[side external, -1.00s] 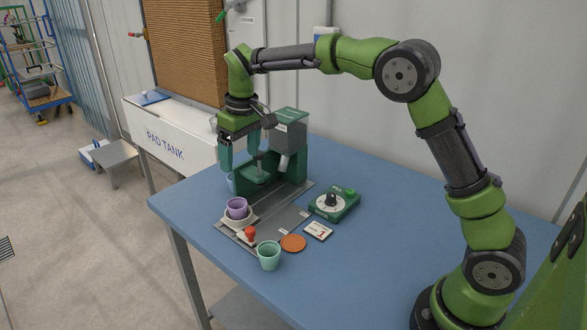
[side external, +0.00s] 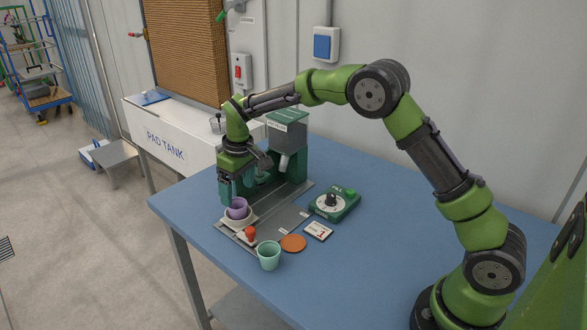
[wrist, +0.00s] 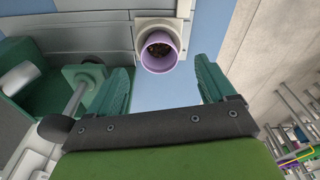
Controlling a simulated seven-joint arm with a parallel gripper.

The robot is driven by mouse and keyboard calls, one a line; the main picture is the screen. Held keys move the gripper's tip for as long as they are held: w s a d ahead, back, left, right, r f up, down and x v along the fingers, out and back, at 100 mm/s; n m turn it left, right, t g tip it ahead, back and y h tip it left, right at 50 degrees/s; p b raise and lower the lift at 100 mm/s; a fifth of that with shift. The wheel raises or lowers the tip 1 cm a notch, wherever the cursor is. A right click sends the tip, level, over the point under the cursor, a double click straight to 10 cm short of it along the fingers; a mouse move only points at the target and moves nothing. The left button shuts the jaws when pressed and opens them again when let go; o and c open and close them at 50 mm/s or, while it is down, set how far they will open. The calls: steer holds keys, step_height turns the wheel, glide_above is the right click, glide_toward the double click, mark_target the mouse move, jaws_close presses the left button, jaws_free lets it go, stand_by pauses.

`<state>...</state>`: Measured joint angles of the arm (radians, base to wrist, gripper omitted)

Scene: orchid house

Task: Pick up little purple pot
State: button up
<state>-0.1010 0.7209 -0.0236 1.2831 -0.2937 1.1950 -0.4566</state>
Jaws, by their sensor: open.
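The white holder also shows there (wrist: 153,27), partly behind the pot. My gripper (side external: 238,200) is open, pointing down, close to the pot. In the wrist view my gripper (wrist: 165,80) has its two green fingers apart with nothing between them.
A green machine (side external: 288,150) stands close behind my gripper. A green dial box (side external: 335,203), a white card (side external: 319,231), an orange disc (side external: 293,243), a red knob (side external: 250,234) and a mint cup (side external: 269,256) lie to the right and front.

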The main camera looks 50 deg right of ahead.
mark_target(237, 199)
steer(key=f, duration=0.2)
steer(key=w+f, duration=0.1)
steer(key=f, duration=0.1)
steer(key=shift+f, duration=0.25)
steer(key=c, duration=1.2)
